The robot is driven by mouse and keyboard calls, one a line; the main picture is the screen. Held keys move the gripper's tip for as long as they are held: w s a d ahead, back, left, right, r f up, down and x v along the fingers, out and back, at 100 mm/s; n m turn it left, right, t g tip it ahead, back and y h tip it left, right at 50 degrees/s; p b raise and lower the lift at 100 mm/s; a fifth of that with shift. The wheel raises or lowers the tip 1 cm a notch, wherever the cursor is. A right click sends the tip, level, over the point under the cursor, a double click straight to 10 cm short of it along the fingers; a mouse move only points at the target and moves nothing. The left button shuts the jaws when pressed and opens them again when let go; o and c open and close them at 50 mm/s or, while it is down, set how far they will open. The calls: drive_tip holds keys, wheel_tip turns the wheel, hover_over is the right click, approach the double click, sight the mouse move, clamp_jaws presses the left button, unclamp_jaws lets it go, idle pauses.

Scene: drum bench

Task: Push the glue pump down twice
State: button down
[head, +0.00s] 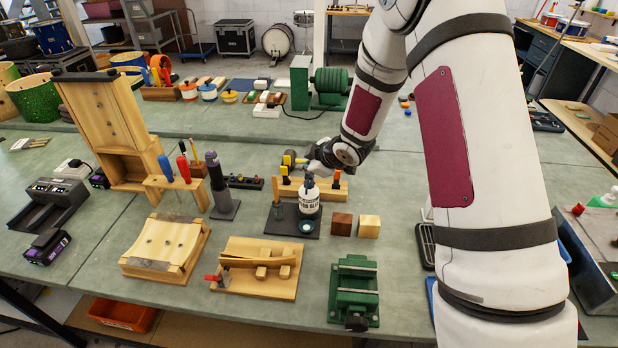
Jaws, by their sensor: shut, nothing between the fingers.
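The glue bottle (309,197) stands upright on a dark mat (283,224) near the middle of the bench in the head view. It is white with dark lettering and a dark top. My gripper (314,168) is directly above the bottle's top. Its fingers are shut with nothing between them. The fingertips and the pump head overlap in this view, so I cannot tell whether they touch or how far down the pump is.
Two wooden blocks (368,226) stand right of the bottle. A wooden tool rack (333,190) is behind it. A green vise (353,290) and a wooden jig (258,279) are in front. A dark upright tool (220,187) stands to the left.

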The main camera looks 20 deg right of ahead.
sight(307, 176)
drive_tip(key=shift+r+p, duration=0.75)
drive_tip(key=shift+r, duration=1.85)
